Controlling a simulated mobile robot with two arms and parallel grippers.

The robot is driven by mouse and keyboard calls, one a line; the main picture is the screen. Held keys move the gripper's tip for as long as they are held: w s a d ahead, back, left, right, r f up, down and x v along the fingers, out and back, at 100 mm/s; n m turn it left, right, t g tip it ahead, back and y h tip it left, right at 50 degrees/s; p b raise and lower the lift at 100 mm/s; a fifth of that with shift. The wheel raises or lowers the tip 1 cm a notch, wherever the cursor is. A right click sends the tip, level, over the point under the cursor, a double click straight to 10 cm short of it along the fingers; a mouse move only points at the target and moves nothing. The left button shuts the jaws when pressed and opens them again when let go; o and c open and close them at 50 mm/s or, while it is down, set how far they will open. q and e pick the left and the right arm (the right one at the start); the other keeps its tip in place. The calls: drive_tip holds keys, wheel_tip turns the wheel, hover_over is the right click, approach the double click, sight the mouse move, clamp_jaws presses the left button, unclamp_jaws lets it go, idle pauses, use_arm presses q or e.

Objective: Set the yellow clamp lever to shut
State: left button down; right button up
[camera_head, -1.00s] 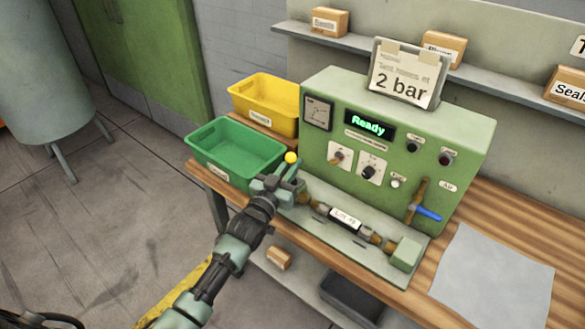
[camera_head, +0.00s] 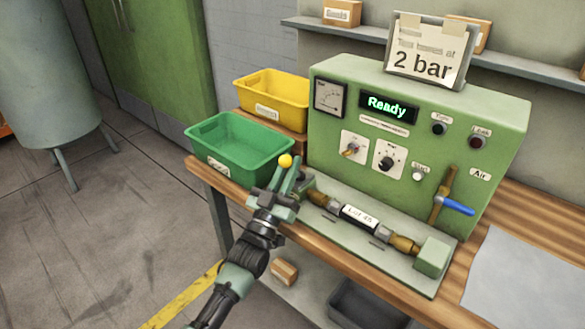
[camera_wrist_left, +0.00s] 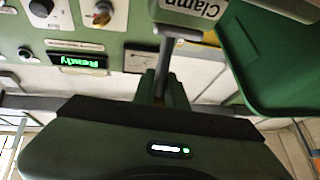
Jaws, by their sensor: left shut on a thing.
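The clamp lever's yellow ball knob (camera_head: 285,160) shows in the head view at the left end of the test bench, in front of the green bin. My left gripper (camera_head: 287,182) is at the lever just below the knob. In the left wrist view the grey lever shaft (camera_wrist_left: 164,62) runs between the fingers of my left gripper (camera_wrist_left: 162,88), which is shut on it. A white "Clamp" label (camera_wrist_left: 198,7) sits by the shaft there. The lever's lower end is hidden by the gripper in the head view. My right gripper is in neither current view.
The green bin (camera_head: 205,157) stands close behind the lever, with a yellow bin (camera_head: 262,95) beyond. The green panel (camera_head: 440,110) reads "Ready" and carries a blue-handled valve (camera_head: 457,206). A grey sheet (camera_head: 525,275) covers the right.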

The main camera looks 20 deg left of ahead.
use_arm(q)
drive_tip(key=shift+s+a, duration=0.15)
drive_tip(key=shift+s, duration=0.05)
drive_tip(key=c, duration=1.7)
unclamp_jaws()
drive_tip(key=shift+f, duration=0.1)
drive_tip(key=shift+o, duration=1.2)
drive_tip(key=shift+s+a, duration=0.1)
drive_tip(key=shift+s, duration=0.1)
drive_tip(key=shift+f, duration=0.1)
drive_tip(key=b+v, duration=0.1)
drive_tip(key=v, duration=0.6)
drive_tip(key=shift+s, duration=0.3)
drive_tip(key=shift+s+f, duration=0.1)
